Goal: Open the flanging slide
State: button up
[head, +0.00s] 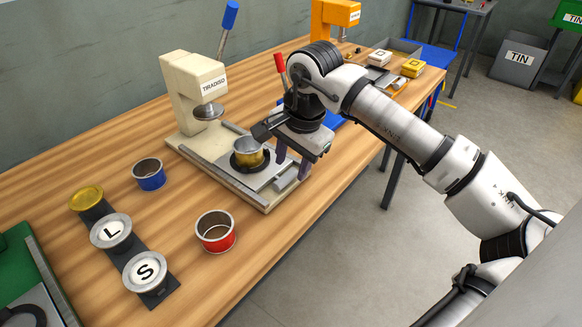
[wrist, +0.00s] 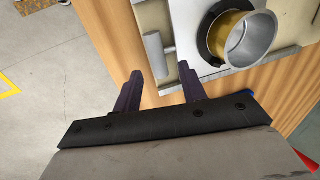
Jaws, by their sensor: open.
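The flanging slide (head: 268,175) is a pale plate on the cream press (head: 193,92). It carries a gold-and-silver tin (head: 248,150) in a black ring, to the right of the round press head (head: 208,111). The slide's grey bar handle (head: 285,184) sticks out at the front; it also shows in the wrist view (wrist: 153,53). My gripper (head: 292,166) is open and empty above the handle. In the wrist view the handle's near end appears between my fingertips (wrist: 160,71); I cannot tell the height gap.
A red tin (head: 216,239) and a blue tin (head: 149,181) stand on the wooden bench (head: 75,150). A dark strip with discs marked L (head: 111,231) and S (head: 145,271) lies at left. An orange press (head: 336,18) stands behind my arm. The bench's front edge is near.

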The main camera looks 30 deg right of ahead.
notch_tip(320, 180, up, 11)
jog(key=s, duration=0.2)
jog(key=shift+d+r+b, duration=0.15)
jog(key=shift+d+b, duration=0.15)
jog(key=shift+d, duration=0.05)
